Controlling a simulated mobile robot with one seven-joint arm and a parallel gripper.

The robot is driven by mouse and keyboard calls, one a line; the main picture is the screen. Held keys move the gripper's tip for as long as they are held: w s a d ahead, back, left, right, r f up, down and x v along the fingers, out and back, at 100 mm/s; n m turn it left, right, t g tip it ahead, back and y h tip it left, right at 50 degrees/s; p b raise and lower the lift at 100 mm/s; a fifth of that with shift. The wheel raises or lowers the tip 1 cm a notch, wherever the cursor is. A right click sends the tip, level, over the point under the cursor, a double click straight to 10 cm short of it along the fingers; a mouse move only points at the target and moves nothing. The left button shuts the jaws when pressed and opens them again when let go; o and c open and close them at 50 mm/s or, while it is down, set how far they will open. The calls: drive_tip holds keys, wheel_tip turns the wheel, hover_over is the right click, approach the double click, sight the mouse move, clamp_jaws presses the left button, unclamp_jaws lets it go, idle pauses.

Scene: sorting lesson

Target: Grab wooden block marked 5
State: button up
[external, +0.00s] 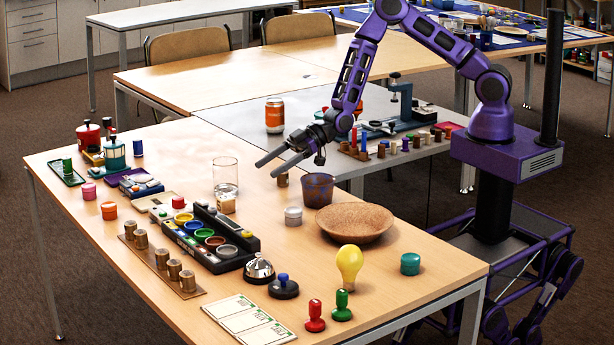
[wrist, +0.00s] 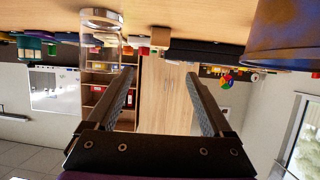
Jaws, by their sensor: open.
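No number 5 is legible on any block, so I cannot tell which one is marked 5. Other wooden pieces (external: 162,258) stand on a board at the front left. My gripper (external: 265,168) is open and empty, held low over the table and pointing left. In the wrist view, which appears upside down, its fingers (wrist: 158,74) are spread with nothing between them. A small wooden piece (wrist: 160,37) shows beyond them.
A clear glass (external: 226,175) stands left of my gripper and a purple cup (external: 318,190) to its right. A wide brown bowl (external: 355,222), a yellow bulb (external: 349,264) and a tray of coloured cups (external: 211,240) stand nearer the front. Some tabletop between them is clear.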

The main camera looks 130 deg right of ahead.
sight(225, 197)
drive_tip(key=b+x, duration=0.1)
drive_tip(key=x, duration=1.4)
drive_tip(key=shift+w+f, duration=0.1)
drive_tip(key=shift+f, duration=0.1)
clamp_jaws()
drive_tip(key=shift+r, duration=0.1)
